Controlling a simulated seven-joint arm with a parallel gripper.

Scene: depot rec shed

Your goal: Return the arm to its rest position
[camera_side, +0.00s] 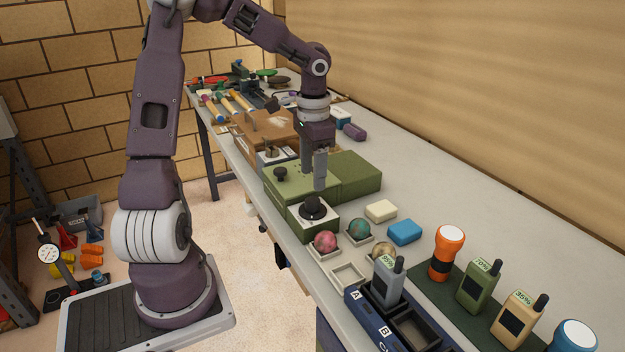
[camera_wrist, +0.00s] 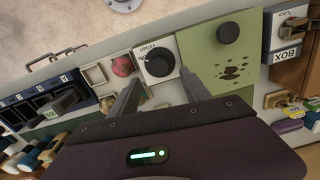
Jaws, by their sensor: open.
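My gripper (camera_side: 313,172) is open and empty, pointing down above a green box (camera_side: 358,178) on the bench. In the wrist view its two fingers (camera_wrist: 163,95) stand apart with nothing between them. A black knob (camera_side: 313,208) on a pale-topped block sits at the near end of the green box, just in front of my gripper. The knob also shows in the wrist view (camera_wrist: 158,63), beyond the fingertips. My arm is bent over the bench from its base at the left.
On the bench (camera_side: 365,130) are red (camera_side: 325,241) and green (camera_side: 359,229) balls in trays, white and blue blocks, and a blue charger (camera_side: 356,306) holding a grey radio (camera_side: 388,281). More radios and an orange torch (camera_side: 446,252) stand at right. Tools crowd the far end. A wall runs behind the bench.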

